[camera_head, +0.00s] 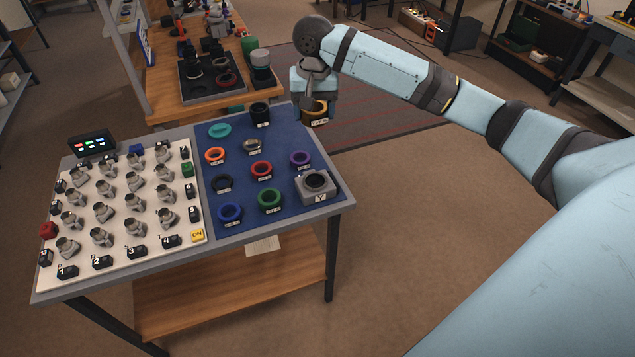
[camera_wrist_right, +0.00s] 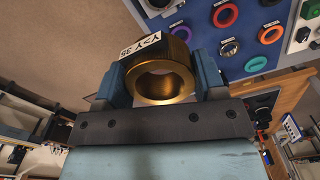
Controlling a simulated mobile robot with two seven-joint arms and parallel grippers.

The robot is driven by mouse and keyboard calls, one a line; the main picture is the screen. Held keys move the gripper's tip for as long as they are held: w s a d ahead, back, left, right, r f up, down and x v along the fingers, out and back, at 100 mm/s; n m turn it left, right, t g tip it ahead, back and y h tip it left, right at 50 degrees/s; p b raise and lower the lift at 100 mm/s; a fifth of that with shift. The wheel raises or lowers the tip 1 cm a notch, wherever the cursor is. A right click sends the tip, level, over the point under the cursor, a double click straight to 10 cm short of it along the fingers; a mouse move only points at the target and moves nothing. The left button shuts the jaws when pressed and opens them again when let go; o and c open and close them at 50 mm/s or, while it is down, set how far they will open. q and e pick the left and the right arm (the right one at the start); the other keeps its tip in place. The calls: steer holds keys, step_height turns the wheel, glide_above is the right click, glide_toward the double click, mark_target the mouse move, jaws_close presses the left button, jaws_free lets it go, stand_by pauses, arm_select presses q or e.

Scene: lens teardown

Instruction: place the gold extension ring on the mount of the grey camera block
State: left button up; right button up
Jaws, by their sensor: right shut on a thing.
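The gold extension ring (camera_wrist_right: 165,82) is held between the two fingers of my right gripper (camera_wrist_right: 158,85), with a white label reading "Y>Y 35" on its side. In the head view the gold ring (camera_head: 314,112) hangs under my right gripper (camera_head: 314,100), at the far right corner of the blue mat, above table height. The grey camera block (camera_head: 316,186) sits at the mat's near right corner. Its dark round mount (camera_head: 315,180) faces up, and a "Y" label is on its front. The ring is well apart from the block. My left gripper is not in view.
The blue mat (camera_head: 240,186) bears several coloured rings, including purple (camera_head: 300,158), red (camera_head: 261,169) and green (camera_head: 270,199), and a black cylinder (camera_head: 260,115). A white board (camera_head: 125,215) with grey pieces fills the table's left. Floor is clear to the right.

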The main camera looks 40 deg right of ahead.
mark_target(315, 180)
step_height(315, 180, down, 20)
steer(key=shift+b, duration=0.7)
steer(key=o, duration=1)
steer(key=shift+f, duration=0.15)
steer(key=shift+c, duration=0.2)
